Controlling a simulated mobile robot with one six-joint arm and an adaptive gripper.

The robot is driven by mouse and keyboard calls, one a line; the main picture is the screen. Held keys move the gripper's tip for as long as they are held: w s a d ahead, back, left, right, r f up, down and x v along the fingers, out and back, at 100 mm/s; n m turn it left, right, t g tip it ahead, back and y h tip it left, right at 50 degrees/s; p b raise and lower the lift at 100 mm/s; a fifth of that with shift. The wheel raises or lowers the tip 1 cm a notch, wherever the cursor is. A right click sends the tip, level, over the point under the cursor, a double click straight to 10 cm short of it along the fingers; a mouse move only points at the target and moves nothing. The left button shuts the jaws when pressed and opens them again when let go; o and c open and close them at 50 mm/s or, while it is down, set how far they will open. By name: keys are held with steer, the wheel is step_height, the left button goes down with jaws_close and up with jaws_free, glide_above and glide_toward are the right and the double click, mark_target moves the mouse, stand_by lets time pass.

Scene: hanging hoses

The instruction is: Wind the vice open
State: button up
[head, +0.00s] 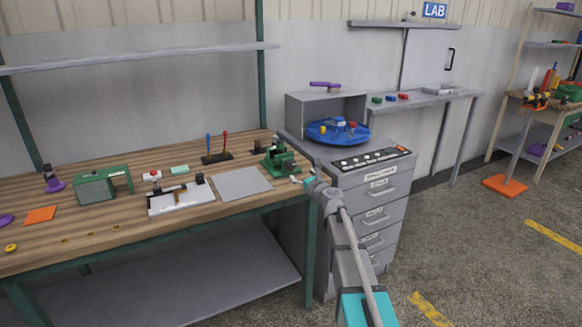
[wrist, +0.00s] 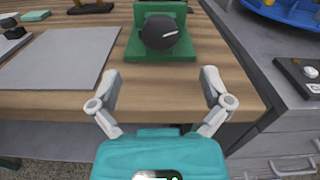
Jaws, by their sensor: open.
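The green vice (head: 280,158) stands at the right end of the wooden workbench (head: 110,228), near its front edge. In the wrist view the vice (wrist: 178,50) is ahead of my gripper, with a round dark knob (wrist: 159,32) facing me that carries a short light bar or mark. How far the vice's jaws are apart is hidden behind the knob. My gripper (wrist: 160,77) is open and empty, with its two fingers spread in front of the vice base and apart from it. In the head view my gripper (head: 303,179) is just off the bench's front right corner.
A grey plate (head: 241,183) lies left of the vice. A drawer cabinet (head: 372,205) stands right of the bench, with a blue round tray (head: 322,138) and a panel of knobs (head: 368,161) on top. Open floor lies in front.

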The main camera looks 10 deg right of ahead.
mark_target(292, 166)
steer(key=x, duration=0.8)
steer(key=c, duration=1)
steer(key=shift+a, duration=0.15)
steer(key=shift+c, duration=0.8)
steer(key=shift+n, duration=0.5)
steer(key=n, duration=1.1)
steer(key=shift+n, duration=0.3)
